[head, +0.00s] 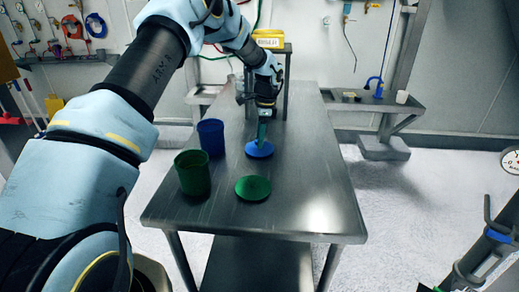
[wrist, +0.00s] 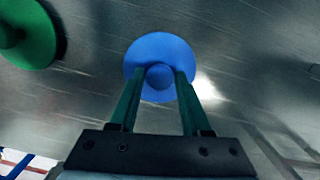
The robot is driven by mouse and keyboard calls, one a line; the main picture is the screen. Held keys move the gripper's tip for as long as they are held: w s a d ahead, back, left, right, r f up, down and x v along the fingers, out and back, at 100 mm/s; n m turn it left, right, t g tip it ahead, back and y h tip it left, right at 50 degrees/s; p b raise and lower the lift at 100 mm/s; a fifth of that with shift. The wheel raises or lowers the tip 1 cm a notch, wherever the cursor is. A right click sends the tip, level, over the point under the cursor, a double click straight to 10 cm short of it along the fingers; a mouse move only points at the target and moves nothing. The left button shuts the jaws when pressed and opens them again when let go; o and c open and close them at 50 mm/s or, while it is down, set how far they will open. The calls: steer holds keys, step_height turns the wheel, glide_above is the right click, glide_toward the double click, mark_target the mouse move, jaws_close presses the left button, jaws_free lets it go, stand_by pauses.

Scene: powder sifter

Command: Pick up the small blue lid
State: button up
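The small blue lid (head: 259,150) is a round disc, flat and level at the middle of the metal table. In the wrist view the lid (wrist: 158,48) has a round knob (wrist: 159,77) on top. My gripper (head: 262,138) points down over the lid. In the wrist view my gripper's two green fingers (wrist: 159,74) stand on either side of the knob, with their tips very close to it. I cannot tell whether they touch or press on it. I see no clear gap between the lid and the table.
On the metal table (head: 310,200), a larger green lid (head: 253,188) lies in front of the blue one. A green cup (head: 192,174) and a blue cup (head: 211,138) stand to the left. A raised shelf with a yellow bin (head: 268,39) is behind. The table's right side is clear.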

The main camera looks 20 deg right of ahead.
jaws_close()
stand_by(0.3)
